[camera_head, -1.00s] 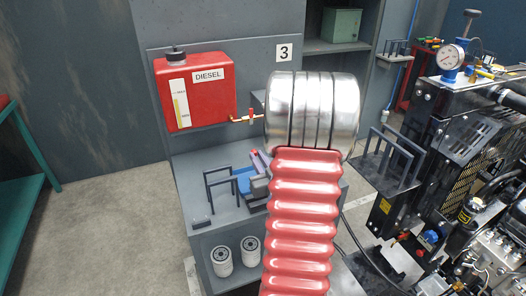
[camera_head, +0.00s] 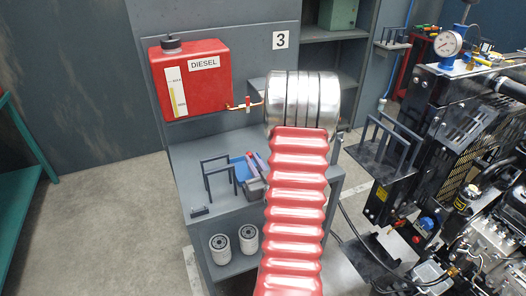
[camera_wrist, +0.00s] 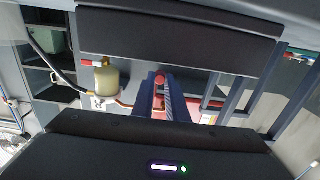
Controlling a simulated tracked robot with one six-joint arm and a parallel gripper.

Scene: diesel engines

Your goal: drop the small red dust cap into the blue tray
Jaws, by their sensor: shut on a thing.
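The blue tray (camera_head: 240,169) sits on the grey bench, partly hidden by a dark wire rack and my gripper. My gripper (camera_head: 255,163) is at the tray's right side in the head view, pointing away from the camera; its height above the tray is hard to judge. In the wrist view my gripper (camera_wrist: 161,84) is shut on the small red dust cap (camera_wrist: 159,79), which shows between the fingertips.
A dark wire rack (camera_head: 205,178) stands just left of the tray. A red diesel tank (camera_head: 190,80) hangs behind, with a brass tap (camera_head: 246,104). Two white filters (camera_head: 220,249) stand on the lower shelf. An engine (camera_head: 470,150) fills the right side.

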